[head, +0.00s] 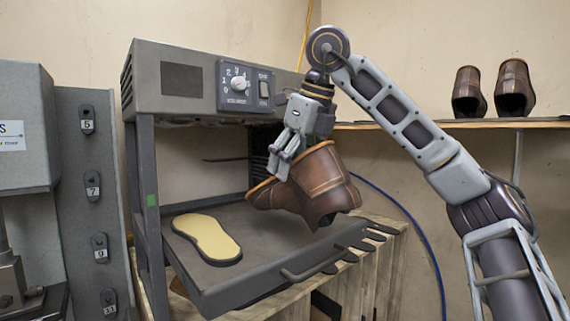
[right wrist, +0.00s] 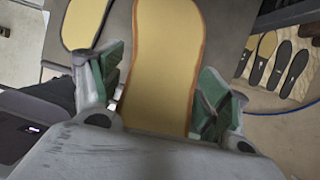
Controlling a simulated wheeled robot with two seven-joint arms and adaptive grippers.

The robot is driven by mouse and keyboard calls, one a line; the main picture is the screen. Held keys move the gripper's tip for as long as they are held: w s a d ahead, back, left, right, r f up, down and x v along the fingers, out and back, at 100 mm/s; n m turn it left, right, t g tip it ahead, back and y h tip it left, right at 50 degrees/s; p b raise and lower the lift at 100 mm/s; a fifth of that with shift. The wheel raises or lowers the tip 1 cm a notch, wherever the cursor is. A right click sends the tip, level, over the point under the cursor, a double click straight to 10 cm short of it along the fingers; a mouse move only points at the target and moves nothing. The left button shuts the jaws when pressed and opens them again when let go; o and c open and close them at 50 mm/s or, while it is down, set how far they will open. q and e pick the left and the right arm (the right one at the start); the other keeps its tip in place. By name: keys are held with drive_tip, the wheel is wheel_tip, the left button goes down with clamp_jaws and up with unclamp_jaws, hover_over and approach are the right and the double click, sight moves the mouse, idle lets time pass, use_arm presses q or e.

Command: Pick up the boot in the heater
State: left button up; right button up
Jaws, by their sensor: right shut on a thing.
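The brown boot (head: 318,185) is at the front right of the heater (head: 180,85), over its pull-out tray (head: 200,285). It is upside down, toe to the left. My right gripper (head: 284,160) is shut on the boot from above. In the right wrist view, the boot's pale yellow sole (right wrist: 165,50) with an orange edge lies between the green-padded fingers (right wrist: 160,95). I cannot tell whether the boot touches the tray. My left gripper is not in view.
A loose yellow sole (head: 208,238) lies on the tray's left side. Two brown boots (head: 515,88) stand on a shelf (head: 450,124) at the right. A grey panel (head: 92,190) with numbered hooks stands left.

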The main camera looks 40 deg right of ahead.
sight(324, 168)
drive_tip(key=shift+s+d+r+p, duration=0.1)
drive_tip(key=shift+s+d+p, duration=0.05)
drive_tip(key=shift+s, duration=1.65)
drive_tip(key=shift+s+d+p, duration=0.1)
drive_tip(key=shift+s+p, duration=0.05)
drive_tip(key=shift+s, duration=1.9)
